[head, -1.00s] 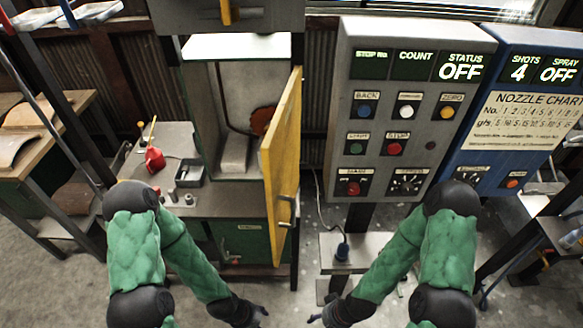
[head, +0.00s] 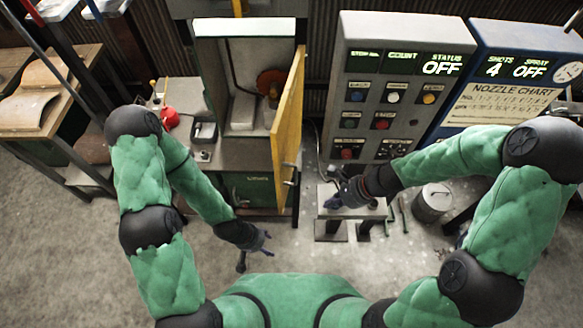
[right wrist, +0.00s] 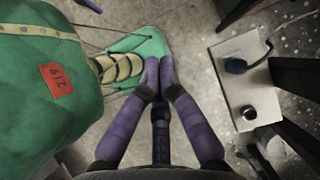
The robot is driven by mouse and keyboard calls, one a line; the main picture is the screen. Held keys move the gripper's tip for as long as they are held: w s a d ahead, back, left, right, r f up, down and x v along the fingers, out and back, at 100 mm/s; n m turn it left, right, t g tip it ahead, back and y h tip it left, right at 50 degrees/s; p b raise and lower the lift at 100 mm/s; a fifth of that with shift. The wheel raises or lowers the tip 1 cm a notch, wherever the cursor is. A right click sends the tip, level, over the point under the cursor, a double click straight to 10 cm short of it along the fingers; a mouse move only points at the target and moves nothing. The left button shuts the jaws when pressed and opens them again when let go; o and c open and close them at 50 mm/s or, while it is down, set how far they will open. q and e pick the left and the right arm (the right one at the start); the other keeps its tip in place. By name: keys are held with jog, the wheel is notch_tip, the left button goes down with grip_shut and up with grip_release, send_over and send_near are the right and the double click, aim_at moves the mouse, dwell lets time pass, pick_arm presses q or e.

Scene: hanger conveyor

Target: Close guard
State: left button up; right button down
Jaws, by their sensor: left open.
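The guard is a yellow hinged door (head: 288,120) on the right side of the open machine cabinet (head: 200,70) in the head view. It stands swung open, its edge toward me, with a handle (head: 291,175) low on its right-hand face. My left gripper (head: 266,241) is open and empty, below and left of the door. My right gripper (head: 332,198) is to the right of the door and its handle, apart from them. In the right wrist view its purple fingers (right wrist: 158,62) meet at the tips with nothing visible between them.
A grey control panel (head: 395,90) and a blue nozzle panel (head: 500,85) stand right of the door. A low grey stand (head: 350,208) is under my right gripper. A metal bucket (head: 433,202) stands farther right. The floor before the cabinet is clear.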

notch_tip(320, 180, up, 11)
jog(key=w+a+m+t+y+p, duration=0.1)
jog(key=w+m+y+p, duration=0.1)
jog(key=w+m+p, duration=0.1)
jog(key=b, duration=0.2)
send_near(281, 184)
jog(key=s+x, duration=0.1)
jog(key=x, duration=0.4)
jog(key=shift+w+a, duration=0.15)
jog(key=shift+w, duration=0.2)
pick_arm(q)
notch_tip(281, 184, up, 2)
jog(key=shift+r, duration=0.25)
jog(key=shift+f, duration=0.1)
pick_arm(e)
jog(key=shift+a, duration=0.1)
